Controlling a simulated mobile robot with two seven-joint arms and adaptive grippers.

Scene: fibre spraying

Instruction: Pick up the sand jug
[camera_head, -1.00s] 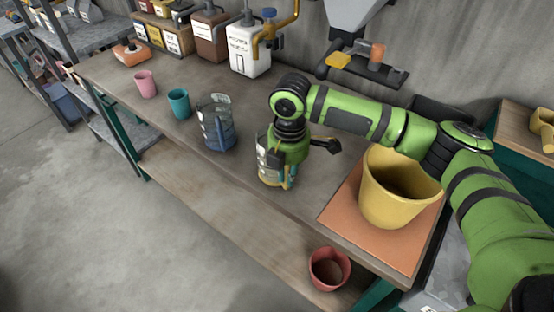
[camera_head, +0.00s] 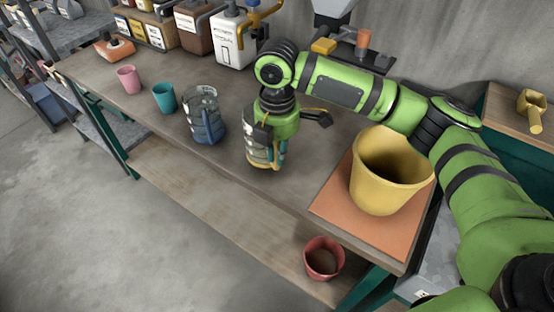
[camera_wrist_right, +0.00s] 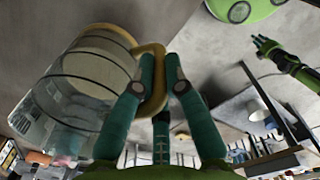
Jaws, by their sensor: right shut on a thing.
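The sand jug (camera_head: 257,150) is a clear jug with a yellow base and handle and pale contents. It hangs upright over the front part of the bench, apparently just above the top. My right gripper (camera_head: 279,153) is shut on its handle; in the right wrist view the teal fingers (camera_wrist_right: 160,80) close around the yellow handle, beside the jug body (camera_wrist_right: 80,85). A similar clear jug with a blue base (camera_head: 204,117) stands to the left. My left gripper (camera_wrist_right: 270,47) seems to show small and dark in the right wrist view; its fingers are too small to read.
A large yellow bucket (camera_head: 384,183) stands on an orange board (camera_head: 358,226) to the right. Teal (camera_head: 165,98) and pink (camera_head: 129,79) cups stand left. A red pot (camera_head: 323,260) is on the lower shelf. Dispensers (camera_head: 233,42) line the bench's back.

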